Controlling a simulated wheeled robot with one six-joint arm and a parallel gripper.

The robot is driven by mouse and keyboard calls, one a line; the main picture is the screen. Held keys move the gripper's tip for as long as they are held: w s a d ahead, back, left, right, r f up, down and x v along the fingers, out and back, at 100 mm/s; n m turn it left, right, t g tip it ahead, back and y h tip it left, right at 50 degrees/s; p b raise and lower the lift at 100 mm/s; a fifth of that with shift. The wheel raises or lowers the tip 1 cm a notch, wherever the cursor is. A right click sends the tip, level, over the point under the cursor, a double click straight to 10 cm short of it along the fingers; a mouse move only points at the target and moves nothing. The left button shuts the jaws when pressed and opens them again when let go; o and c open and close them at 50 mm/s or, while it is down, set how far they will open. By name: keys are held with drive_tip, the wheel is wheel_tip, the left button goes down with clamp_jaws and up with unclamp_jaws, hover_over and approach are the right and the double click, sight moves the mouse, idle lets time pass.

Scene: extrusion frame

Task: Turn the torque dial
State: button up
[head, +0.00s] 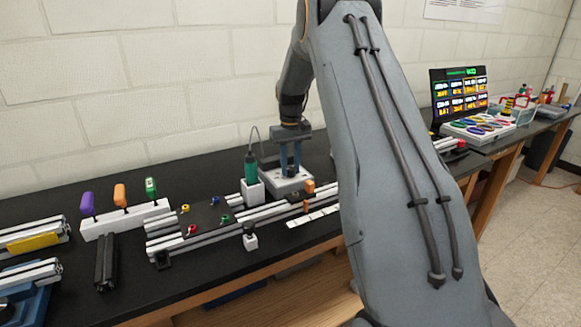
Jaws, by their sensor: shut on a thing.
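A light grey control box (270,185) stands on the black bench, behind the extrusion frame. My gripper (291,170) points straight down onto the top of this box, with its two blue-grey fingers close together. It is shut on the torque dial, which is small and mostly hidden between the fingertips. The dial's marks and setting cannot be read from here. A green-handled driver (251,166) stands upright in a white holder, just left of the box, with a cable looping behind it.
The aluminium extrusion frame (268,214) lies in front of the box, with small coloured parts on a dark plate (208,215). Purple, orange and green-handled tools stand in a white rack (125,220) at left. A monitor (461,92) stands at right. My arm hides the bench's middle right.

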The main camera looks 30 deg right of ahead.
sight(291, 168)
drive_tip(key=shift+m, duration=0.3)
drive_tip(key=m+b, duration=0.1)
drive_tip(key=m, duration=0.1)
drive_tip(key=shift+m, duration=0.3)
drive_tip(key=shift+m+b, duration=0.55)
drive_tip(key=shift+m, duration=1.05)
drive_tip(key=shift+r, duration=0.1)
drive_tip(key=o, duration=1.1)
wheel_tip(291, 168, up, 8)
drive_tip(key=shift+f+b, duration=0.1)
drive_tip(key=shift+b, duration=1.05)
